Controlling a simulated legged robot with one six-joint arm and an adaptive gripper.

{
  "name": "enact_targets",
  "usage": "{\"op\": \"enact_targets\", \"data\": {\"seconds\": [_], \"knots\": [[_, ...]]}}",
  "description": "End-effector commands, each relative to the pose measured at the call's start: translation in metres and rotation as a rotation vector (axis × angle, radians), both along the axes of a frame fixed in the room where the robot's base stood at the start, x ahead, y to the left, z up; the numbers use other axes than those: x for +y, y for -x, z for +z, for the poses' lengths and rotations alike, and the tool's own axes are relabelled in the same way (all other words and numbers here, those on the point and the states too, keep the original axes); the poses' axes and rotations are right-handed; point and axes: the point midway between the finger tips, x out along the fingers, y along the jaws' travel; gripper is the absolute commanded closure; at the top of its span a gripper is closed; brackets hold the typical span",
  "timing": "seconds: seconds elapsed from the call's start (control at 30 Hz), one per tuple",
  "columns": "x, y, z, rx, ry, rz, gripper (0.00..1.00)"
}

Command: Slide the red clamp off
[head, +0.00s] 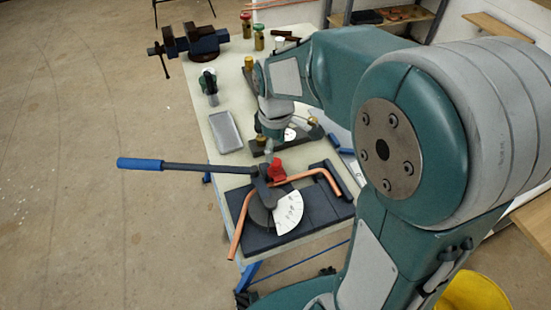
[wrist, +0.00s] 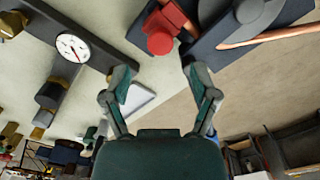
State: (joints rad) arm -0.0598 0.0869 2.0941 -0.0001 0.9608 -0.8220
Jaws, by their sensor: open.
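The red clamp (head: 277,171) sits on the pipe bender, beside the copper pipe (head: 238,228), which is bent and runs across the bender. In the wrist view the clamp (wrist: 160,42) shows a round red end at the top, just beyond my fingertips. The bender's lever (head: 215,168) with its blue grip (head: 140,164) reaches out to the left. My gripper (wrist: 158,72) is open and empty, its two fingers spread apart below the clamp in the picture. In the head view my gripper (head: 268,148) is close to the clamp, partly hidden by my own wrist.
The bender stands on a dark base plate (head: 318,214) at the near end of a light bench (head: 222,95). A grey tray (head: 226,133), a vise (head: 196,43) and several small valves and jars stand farther back. A dial gauge (wrist: 73,47) lies left in the wrist view.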

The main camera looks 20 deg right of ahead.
Motion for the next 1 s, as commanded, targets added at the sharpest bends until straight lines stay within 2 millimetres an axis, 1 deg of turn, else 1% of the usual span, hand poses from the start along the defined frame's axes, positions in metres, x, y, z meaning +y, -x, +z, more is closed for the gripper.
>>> {"op": "enact_targets", "data": {"seconds": [0.03,0.1,0.2,0.3,0.43,0.63,0.67,0.7,0.77,0.8,0.83,1.0], "knots": [[0.000,0.001,-0.011,0.006,0.001,0.000,0.23],[0.000,0.001,-0.022,0.004,0.000,-0.001,0.23],[0.000,0.000,-0.036,0.003,0.000,-0.001,0.23],[0.000,0.000,-0.046,0.003,0.000,-0.001,0.23],[0.000,0.000,-0.051,0.000,0.000,-0.001,0.23],[0.000,0.000,-0.051,0.000,0.000,-0.001,0.23],[0.000,0.000,-0.051,0.000,0.000,-0.001,0.28],[0.000,0.000,-0.051,0.000,0.000,-0.001,0.46],[0.000,0.000,-0.051,0.000,0.000,-0.001,0.72],[0.000,0.000,-0.051,0.000,0.000,-0.001,0.90],[0.000,0.000,-0.051,0.000,0.000,-0.001,1.00],[0.000,0.000,-0.051,0.001,0.000,-0.001,1.00]]}}
